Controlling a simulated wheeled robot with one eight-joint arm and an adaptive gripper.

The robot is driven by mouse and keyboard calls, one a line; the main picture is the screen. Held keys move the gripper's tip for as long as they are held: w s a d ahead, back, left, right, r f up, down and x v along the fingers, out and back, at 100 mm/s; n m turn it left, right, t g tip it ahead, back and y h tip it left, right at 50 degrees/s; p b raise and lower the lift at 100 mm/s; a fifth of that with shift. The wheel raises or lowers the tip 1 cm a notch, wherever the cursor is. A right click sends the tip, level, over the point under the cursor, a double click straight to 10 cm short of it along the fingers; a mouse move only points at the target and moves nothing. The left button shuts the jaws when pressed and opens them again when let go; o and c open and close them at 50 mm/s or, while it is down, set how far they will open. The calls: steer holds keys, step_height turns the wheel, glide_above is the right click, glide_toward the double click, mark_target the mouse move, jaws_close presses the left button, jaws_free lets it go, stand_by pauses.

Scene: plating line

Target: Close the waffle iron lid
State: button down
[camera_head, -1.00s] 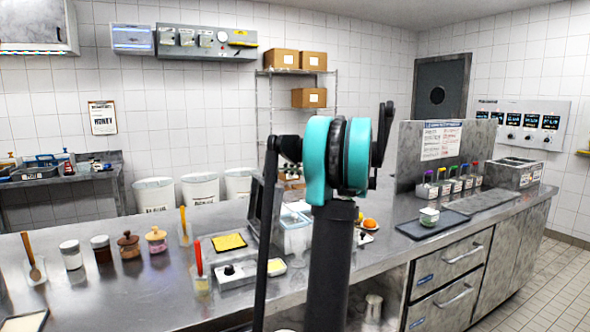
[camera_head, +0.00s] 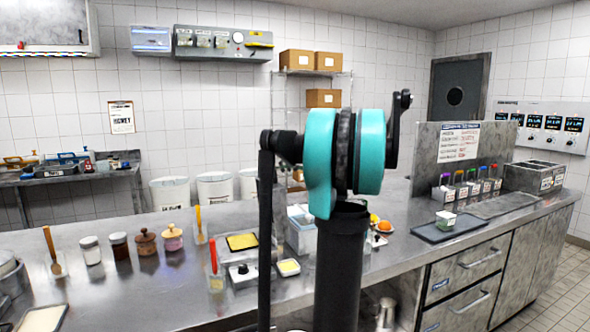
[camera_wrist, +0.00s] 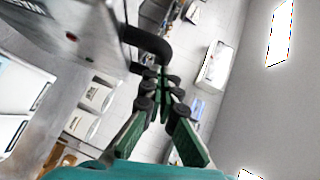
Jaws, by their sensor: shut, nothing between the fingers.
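I cannot pick out the waffle iron or its lid for certain. A low white unit with a black knob (camera_head: 243,273) stands on the steel counter (camera_head: 140,305), with a dark-framed yellow panel (camera_head: 242,241) behind it; I cannot tell whether this is the iron. A round metal object is cut off at the left edge of the head view. My gripper (camera_wrist: 165,80) shows in the wrist view, its green-padded fingers shut and empty. It is out of sight in the head view, where my teal-jointed arm hides part of the counter.
Jars (camera_head: 146,241), a wooden spoon (camera_head: 53,252) and a red-handled tool (camera_head: 214,262) stand on the counter's left half. A dark tray (camera_head: 446,228) and coloured bottles (camera_head: 470,186) are at the right. A wall cabinet (camera_head: 45,25) hangs at the upper left.

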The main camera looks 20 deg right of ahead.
steer(key=a+f+n+g+h, duration=0.1)
steer(key=a+f+n+h, duration=0.15)
steer(key=a, duration=0.75)
steer(key=a+f+n+g+h, duration=0.1)
steer(key=a+f+n+h, duration=0.2)
steer(key=a, duration=0.7)
steer(key=a+f+n+h, duration=0.1)
steer(key=a+f+h, duration=0.2)
steer(key=f, duration=0.5)
steer(key=s+a+f+n+h, duration=0.1)
steer(key=a+f+h, duration=0.2)
steer(key=a+f, duration=0.3)
steer(key=shift+a+f, duration=0.25)
steer(key=shift+f, duration=0.65)
steer(key=shift+s+f, duration=0.1)
steer(key=shift+s, duration=0.1)
